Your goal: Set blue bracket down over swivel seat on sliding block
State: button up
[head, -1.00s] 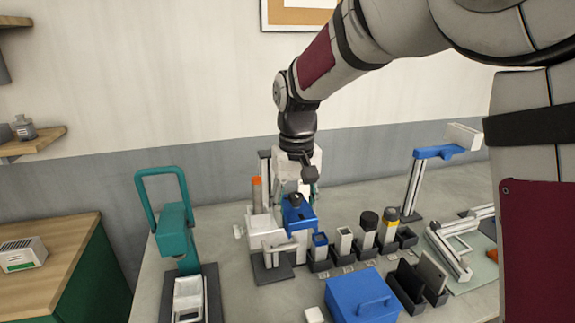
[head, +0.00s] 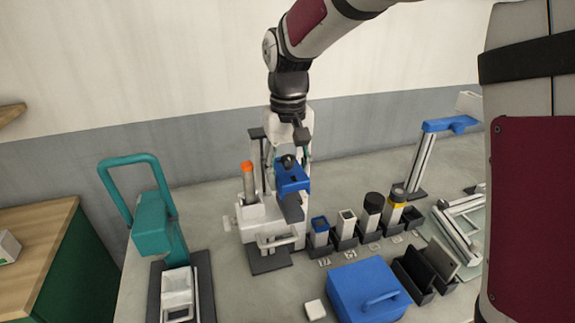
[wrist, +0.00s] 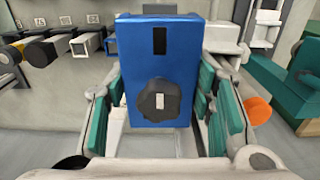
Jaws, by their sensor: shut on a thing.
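The blue bracket (head: 291,177), with a black knob on its face, is held between the teal finger pads of my gripper (wrist: 160,105). It also fills the middle of the wrist view (wrist: 160,55). In the head view, my gripper (head: 290,150) is above the white fixture (head: 262,228), and the bracket is in front of that fixture's upright. A dark grey part shows just below the bracket; I cannot tell whether it belongs to the bracket. I cannot clearly make out the swivel seat or sliding block; the bracket and gripper may hide them.
An orange-topped cylinder (head: 248,182) stands close left of the bracket. A teal press (head: 160,225) is at left. Several holders, including a blue-rimmed square tube (head: 320,230), line up to the right. A blue lidded box (head: 366,292) is in front. A post with a blue arm (head: 448,125) stands at right.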

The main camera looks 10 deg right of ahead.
aim_at(288, 200)
jog(key=shift+f+b, duration=0.6)
jog(key=shift+f, duration=1.35)
jog(key=shift+s, duration=0.1)
jog(key=shift+f, duration=0.65)
dwell(0.8)
